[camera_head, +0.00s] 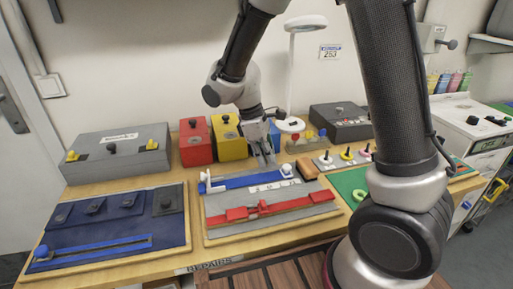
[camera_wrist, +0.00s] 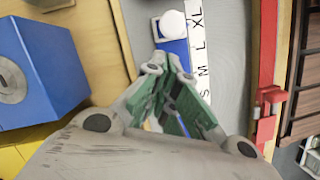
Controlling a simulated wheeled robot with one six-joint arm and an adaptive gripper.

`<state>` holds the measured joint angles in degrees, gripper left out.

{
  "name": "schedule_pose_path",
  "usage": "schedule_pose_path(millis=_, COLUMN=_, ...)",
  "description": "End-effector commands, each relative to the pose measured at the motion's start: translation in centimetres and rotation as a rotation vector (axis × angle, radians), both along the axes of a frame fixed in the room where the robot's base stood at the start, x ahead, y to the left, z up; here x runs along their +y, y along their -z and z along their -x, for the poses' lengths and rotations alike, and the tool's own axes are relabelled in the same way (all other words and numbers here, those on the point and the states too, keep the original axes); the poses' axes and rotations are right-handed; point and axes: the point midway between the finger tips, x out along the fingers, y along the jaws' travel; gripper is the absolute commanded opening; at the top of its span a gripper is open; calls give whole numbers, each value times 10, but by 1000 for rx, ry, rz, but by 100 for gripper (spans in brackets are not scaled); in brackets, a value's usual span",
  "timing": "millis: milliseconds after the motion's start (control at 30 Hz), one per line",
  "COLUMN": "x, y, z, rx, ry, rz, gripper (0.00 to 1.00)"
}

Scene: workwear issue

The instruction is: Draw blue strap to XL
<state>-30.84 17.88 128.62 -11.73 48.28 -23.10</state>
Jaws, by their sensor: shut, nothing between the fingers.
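The blue strap (camera_head: 238,183) lies along the back of a grey board (camera_head: 222,231), with a white fitting at its left end and a round white knob (camera_head: 287,170) at its right end. In the wrist view the knob (camera_wrist: 173,24) sits beside the XL mark of the white size scale (camera_wrist: 202,55); the blue strap (camera_wrist: 180,48) shows just below it. My gripper (camera_head: 266,162) is shut and empty, its fingertips (camera_wrist: 161,62) over the strap, a little to the left of the knob in the head view. The gripper hides part of the strap in the wrist view.
A red strap (camera_head: 270,209) runs along the board's front. A blue pouch panel (camera_head: 110,215) lies to the left. Red (camera_head: 195,142), yellow (camera_head: 229,137) and blue boxes stand behind. A brown block (camera_head: 307,169) and several pegs are to the right.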

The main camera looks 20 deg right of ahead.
Motion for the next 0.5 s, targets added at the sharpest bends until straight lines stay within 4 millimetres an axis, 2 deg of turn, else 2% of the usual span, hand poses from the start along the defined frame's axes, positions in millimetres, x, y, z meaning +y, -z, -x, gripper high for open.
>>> schedule_pose_path(millis=167, x=-12, y=3, z=6, rx=1, ry=-1, rz=1, gripper=0)
schedule_pose_path(millis=500, x=-13, y=3, z=7, rx=1, ry=-2, rz=1, gripper=0)
